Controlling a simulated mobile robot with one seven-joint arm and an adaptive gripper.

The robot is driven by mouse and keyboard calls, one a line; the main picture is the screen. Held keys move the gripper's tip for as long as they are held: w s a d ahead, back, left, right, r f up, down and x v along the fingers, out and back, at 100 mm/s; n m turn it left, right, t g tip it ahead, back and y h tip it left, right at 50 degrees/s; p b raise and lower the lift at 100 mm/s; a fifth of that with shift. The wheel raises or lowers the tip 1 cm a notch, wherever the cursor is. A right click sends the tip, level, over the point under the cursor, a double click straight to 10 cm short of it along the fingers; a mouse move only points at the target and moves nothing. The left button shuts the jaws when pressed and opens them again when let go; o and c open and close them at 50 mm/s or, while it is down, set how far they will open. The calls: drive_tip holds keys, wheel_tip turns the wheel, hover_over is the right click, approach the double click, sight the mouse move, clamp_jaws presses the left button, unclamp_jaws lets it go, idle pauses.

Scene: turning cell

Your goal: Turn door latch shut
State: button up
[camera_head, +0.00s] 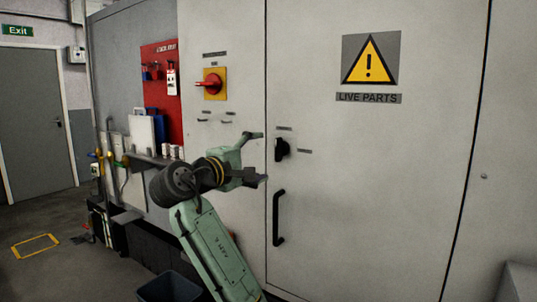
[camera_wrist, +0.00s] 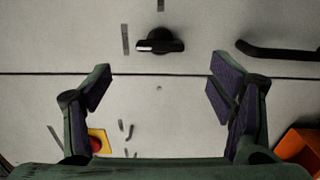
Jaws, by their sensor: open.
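The door latch is a small black turning knob (camera_head: 281,149) on the grey cabinet door (camera_head: 375,200), just right of the door seam and above the long handle. In the wrist view the latch (camera_wrist: 160,46) lies beyond the fingertips, near the top middle, with a pale mark on one end. Its grip runs roughly upright along the door, parallel to the seam. My gripper (camera_head: 257,157) is open and empty in front of the cabinet, left of the latch. In the wrist view its fingers (camera_wrist: 160,72) are wide apart, and neither visibly touches the latch.
A black door handle (camera_head: 279,217) is below the latch; it also shows in the wrist view (camera_wrist: 275,51). A red rotary switch (camera_head: 212,84) on a yellow plate is up and left. A red tool board (camera_head: 161,95) hangs further left. The door around the latch is flat and clear.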

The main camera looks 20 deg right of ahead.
drive_tip(key=shift+v, duration=1.7)
